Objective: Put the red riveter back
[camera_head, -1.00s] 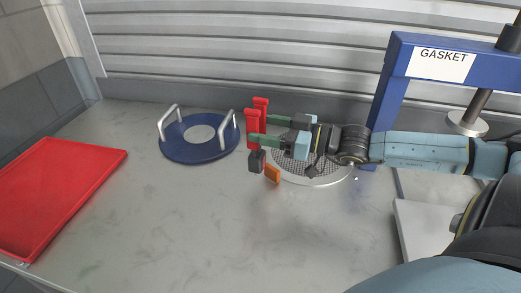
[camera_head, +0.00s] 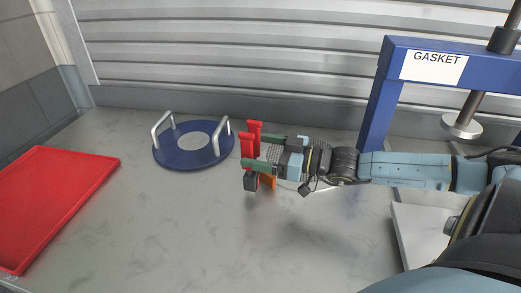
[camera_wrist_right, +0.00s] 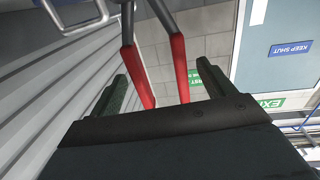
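A dark block and an orange piece show below the fingers. The riveter's lower part is largely hidden by the gripper. My left gripper is in no view.
A red tray (camera_head: 104,165) lies at the left. A blue round plate (camera_head: 170,158) with two metal handles stands behind, left of the riveter. A perforated disc (camera_head: 320,143) is partly hidden behind my gripper. A blue press (camera_head: 385,85) marked GASKET stands right. The front middle worktop is clear.

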